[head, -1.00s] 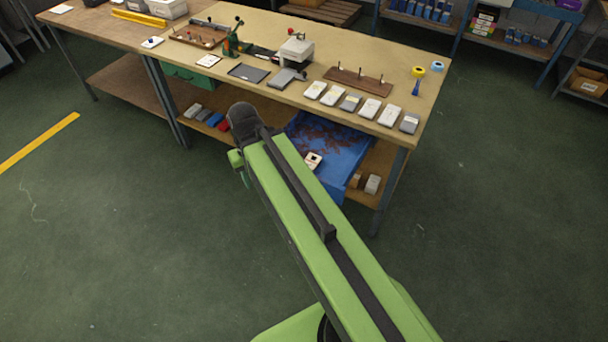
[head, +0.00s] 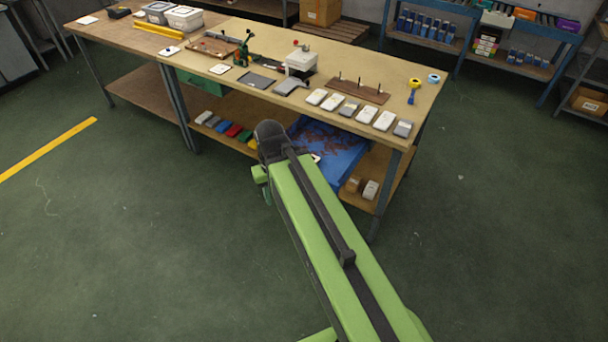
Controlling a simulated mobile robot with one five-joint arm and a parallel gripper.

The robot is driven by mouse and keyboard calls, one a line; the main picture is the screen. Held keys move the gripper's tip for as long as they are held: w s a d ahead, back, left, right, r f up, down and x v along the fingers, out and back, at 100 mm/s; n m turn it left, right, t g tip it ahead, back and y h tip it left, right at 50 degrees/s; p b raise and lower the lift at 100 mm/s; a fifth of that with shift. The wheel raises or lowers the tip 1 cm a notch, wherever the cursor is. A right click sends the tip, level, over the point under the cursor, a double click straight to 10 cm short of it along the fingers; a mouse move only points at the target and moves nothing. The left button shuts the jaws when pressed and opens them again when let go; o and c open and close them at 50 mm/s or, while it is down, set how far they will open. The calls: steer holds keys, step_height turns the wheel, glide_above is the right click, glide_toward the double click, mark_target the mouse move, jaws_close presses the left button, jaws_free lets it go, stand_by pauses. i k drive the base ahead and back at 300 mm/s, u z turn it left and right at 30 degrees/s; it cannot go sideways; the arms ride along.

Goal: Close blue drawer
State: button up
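The blue drawer (head: 345,150) sits under the right-hand workbench, on its lower-shelf side. It is pulled out partway, and I see into its blue inside, which has reddish-brown marks. My arm crosses in front of it and hides its left part and most of its front. The dark joint at the far end of my arm lies just left of the drawer in the picture. My gripper's fingers are hidden behind my arm, so I cannot see whether they touch the drawer. A small pale thing shows at the arm's right edge, mostly covered.
The workbench top (head: 300,115) holds a row of pale cards, a peg board (head: 358,90) and small tools. Coloured blocks (head: 233,130) lie on the lower shelf at left, and small boxes (head: 371,190) at right. The floor in front (head: 130,250) is clear.

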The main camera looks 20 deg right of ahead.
mark_target(339, 150)
steer(key=z, duration=0.1)
steer(key=i, duration=0.45)
steer(key=u, duration=2.5)
steer(key=k, duration=0.8)
steer(key=u, duration=0.45)
steer(key=i, duration=0.5)
steer(key=u, duration=0.2)
steer(key=k, duration=0.75)
